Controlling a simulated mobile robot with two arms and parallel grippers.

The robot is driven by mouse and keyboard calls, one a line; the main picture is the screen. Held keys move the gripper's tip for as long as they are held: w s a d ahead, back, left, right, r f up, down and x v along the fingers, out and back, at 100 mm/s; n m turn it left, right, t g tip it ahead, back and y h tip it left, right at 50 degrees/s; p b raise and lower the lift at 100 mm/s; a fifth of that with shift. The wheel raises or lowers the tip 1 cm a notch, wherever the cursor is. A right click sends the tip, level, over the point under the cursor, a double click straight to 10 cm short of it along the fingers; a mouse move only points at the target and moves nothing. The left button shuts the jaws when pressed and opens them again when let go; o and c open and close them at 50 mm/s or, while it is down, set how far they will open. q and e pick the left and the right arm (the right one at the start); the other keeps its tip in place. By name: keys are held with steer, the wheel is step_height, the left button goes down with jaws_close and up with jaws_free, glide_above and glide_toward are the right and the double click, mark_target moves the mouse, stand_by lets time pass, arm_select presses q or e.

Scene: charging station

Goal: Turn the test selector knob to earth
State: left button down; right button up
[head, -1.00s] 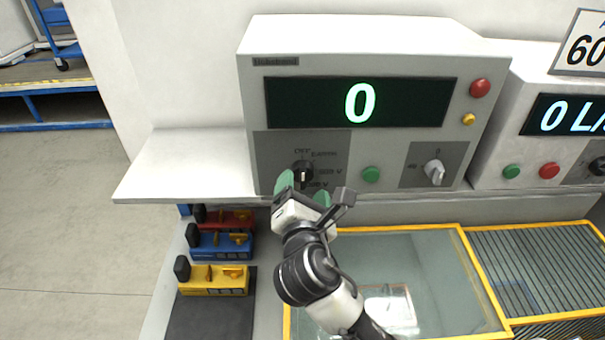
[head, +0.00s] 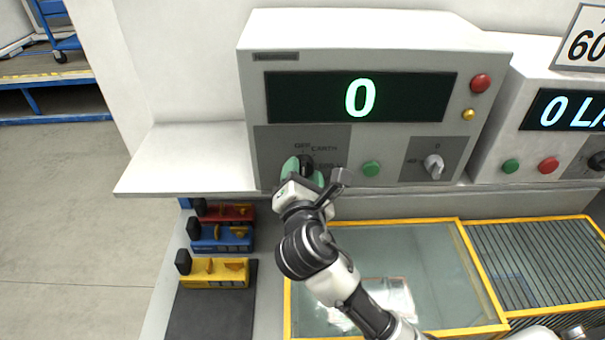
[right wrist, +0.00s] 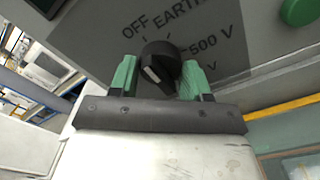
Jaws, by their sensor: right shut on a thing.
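The test selector knob (head: 306,162) is black and sits on the lower left of the tester's grey front. The labels OFF and EARTH show above it in the head view. In the right wrist view the knob (right wrist: 161,62) sits between two green fingers, with OFF, EARTH, "500 V" and another V label around it. A pale mark shows on its face, but I cannot tell which label it points to. My right gripper (head: 305,173) is shut on the knob, coming from below. My left gripper is not in view.
The tester's display (head: 360,98) reads 0. A green button (head: 371,168) is just right of the knob, with a grey rotary switch (head: 433,166) farther right. Red, blue and yellow devices (head: 214,273) stand below left. A yellow-framed glass panel (head: 420,260) lies below.

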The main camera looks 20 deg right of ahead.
steer(key=m, duration=0.9)
steer(key=shift+m+b, duration=0.3)
steer(key=shift+b, duration=0.1)
stand_by(0.4)
steer(key=o, duration=0.9)
steer(key=shift+s, duration=0.1)
